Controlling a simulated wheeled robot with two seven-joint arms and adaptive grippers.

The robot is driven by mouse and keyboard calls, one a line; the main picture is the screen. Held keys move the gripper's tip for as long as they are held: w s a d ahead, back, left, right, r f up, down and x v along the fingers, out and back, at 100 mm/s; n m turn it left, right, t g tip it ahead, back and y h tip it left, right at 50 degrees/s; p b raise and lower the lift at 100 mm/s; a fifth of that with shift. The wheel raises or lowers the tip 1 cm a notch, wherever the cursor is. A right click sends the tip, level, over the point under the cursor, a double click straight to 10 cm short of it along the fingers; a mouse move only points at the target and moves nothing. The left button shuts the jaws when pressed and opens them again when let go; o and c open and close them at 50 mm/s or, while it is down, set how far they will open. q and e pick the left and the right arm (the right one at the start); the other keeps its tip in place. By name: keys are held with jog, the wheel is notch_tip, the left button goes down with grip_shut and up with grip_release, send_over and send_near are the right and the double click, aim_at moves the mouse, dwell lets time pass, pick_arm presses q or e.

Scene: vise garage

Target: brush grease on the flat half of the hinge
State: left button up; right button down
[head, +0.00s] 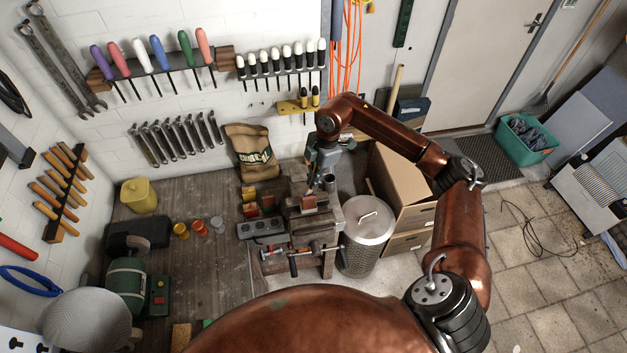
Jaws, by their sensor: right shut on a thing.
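My right gripper (314,176) is above the bench vise (300,225), pointing down. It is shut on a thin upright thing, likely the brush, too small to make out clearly. Its lower end is close to a small brown-orange piece (309,203) at the vise jaws, possibly the hinge. I cannot tell whether they touch, or which half of the hinge is which. A small grey cup (330,183) stands just right of the gripper; its contents are hidden. My left gripper is not in view.
A metal bin (367,235) and cardboard boxes (402,190) stand right of the vise. Tools hang on the wall behind.

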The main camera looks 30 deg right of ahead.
notch_tip(320, 180, up, 5)
jog(key=p, duration=0.2)
jog(key=shift+r+p, duration=0.15)
jog(key=shift+p, duration=0.25)
jog(key=shift+r+p, duration=0.5)
jog(key=shift+r, duration=0.7)
